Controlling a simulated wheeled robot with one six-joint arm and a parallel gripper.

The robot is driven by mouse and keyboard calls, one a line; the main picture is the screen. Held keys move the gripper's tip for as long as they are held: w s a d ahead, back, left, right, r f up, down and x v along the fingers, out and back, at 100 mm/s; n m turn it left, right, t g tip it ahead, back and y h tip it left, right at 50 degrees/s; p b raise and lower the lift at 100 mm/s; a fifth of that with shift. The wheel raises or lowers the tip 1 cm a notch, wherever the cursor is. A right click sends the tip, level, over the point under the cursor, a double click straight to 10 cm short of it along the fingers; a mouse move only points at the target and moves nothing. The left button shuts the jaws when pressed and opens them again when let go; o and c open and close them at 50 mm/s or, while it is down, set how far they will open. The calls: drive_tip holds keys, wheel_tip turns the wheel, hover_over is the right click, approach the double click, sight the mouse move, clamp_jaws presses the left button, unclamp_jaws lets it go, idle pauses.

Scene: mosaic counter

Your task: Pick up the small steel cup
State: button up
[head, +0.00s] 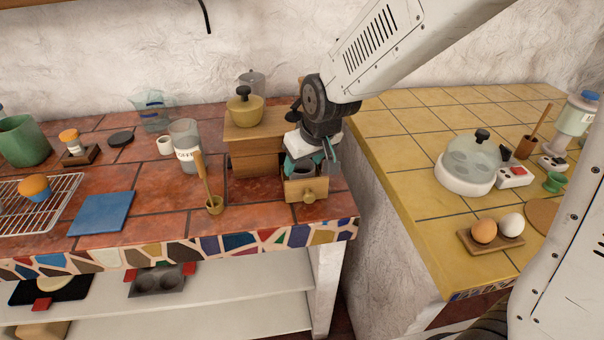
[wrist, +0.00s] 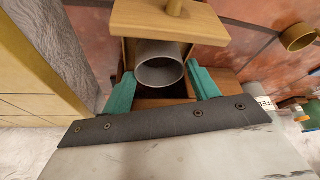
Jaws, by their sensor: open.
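The small steel cup (wrist: 160,52) is grey and open-mouthed. In the wrist view it sits in a pulled-out wooden drawer (wrist: 140,17) with a round knob. My gripper (wrist: 162,84) has its two teal fingers spread, one to each side of the cup's rim in that picture, with nothing held. I cannot tell how high the fingertips are relative to the rim. In the head view my gripper (head: 312,160) is over the open drawer (head: 299,190), at the right end of the red-tiled counter. The cup is mostly hidden there by the gripper and drawer front.
A wooden cabinet (head: 252,160) beside the gripper carries a yellow lidded pot (head: 244,112).

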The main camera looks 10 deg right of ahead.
sight(302, 172)
drive_tip(key=shift+x, duration=1.4)
drive_tip(key=c, duration=0.6)
drive_tip(key=shift+r, duration=0.1)
drive_tip(key=shift+c, duration=0.2)
